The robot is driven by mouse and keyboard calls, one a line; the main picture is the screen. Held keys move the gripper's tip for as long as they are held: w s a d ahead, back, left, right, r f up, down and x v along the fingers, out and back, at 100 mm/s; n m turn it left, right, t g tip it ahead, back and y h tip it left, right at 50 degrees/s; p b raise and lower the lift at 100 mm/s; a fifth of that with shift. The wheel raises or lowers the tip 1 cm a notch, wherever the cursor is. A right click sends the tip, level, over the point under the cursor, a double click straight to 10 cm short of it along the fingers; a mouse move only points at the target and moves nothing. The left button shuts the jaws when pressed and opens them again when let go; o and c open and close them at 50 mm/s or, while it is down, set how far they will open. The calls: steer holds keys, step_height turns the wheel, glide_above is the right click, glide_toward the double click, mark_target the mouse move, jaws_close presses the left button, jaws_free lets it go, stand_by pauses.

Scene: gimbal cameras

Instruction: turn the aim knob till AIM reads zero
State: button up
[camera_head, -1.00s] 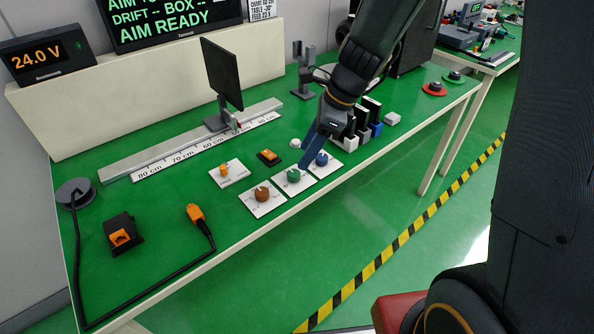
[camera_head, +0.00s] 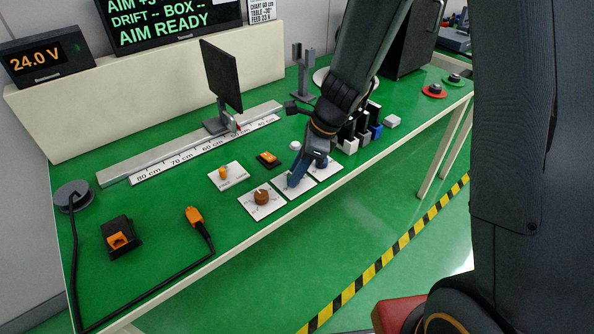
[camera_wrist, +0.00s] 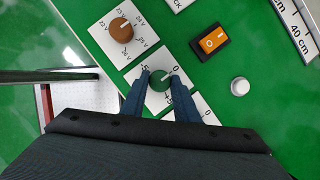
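The green knob (camera_wrist: 159,81) with a pale pointer mark sits on its white scale plate in the wrist view. My gripper (camera_wrist: 161,74) has its two blue fingers apart, one on each side of this knob. I cannot tell whether they press on it. In the head view my gripper (camera_head: 294,181) reaches down over the middle knob plate (camera_head: 283,193) and hides the knob. The dark screen (camera_head: 165,22) shows green text: an AIM line starting with a plus, its number cut by the frame's top, then DRIFT, BOX and AIM READY.
The brown voltage knob (camera_head: 262,196) is just left of my gripper; the right-hand plate (camera_head: 327,170) is partly covered. An orange rocker switch (camera_head: 268,158) and white button (camera_head: 295,145) lie behind. A cabled orange plug (camera_head: 194,217) lies at left.

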steer(key=c, duration=0.4)
steer(key=shift+c, duration=0.2)
steer(key=n+g+p, duration=0.1)
steer(key=n, duration=0.1)
steer(key=n+g+p, duration=0.1)
steer(key=n+p, duration=0.1)
steer(key=n, duration=0.1)
steer(key=shift+w+n, duration=0.2)
steer(key=shift+n, duration=0.1)
steer(key=n, duration=0.2)
steer(key=n+g+h+p, duration=0.1)
steer(key=n, duration=0.1)
steer(key=n+g, duration=0.1)
steer(key=n, duration=0.1)
steer(key=shift+w+a+h, duration=0.15)
steer(key=shift+w+h, duration=0.1)
steer(key=shift+h, duration=0.05)
steer(key=shift+n, duration=0.4)
steer(key=o, duration=1.1)
steer(key=shift+c, duration=0.2)
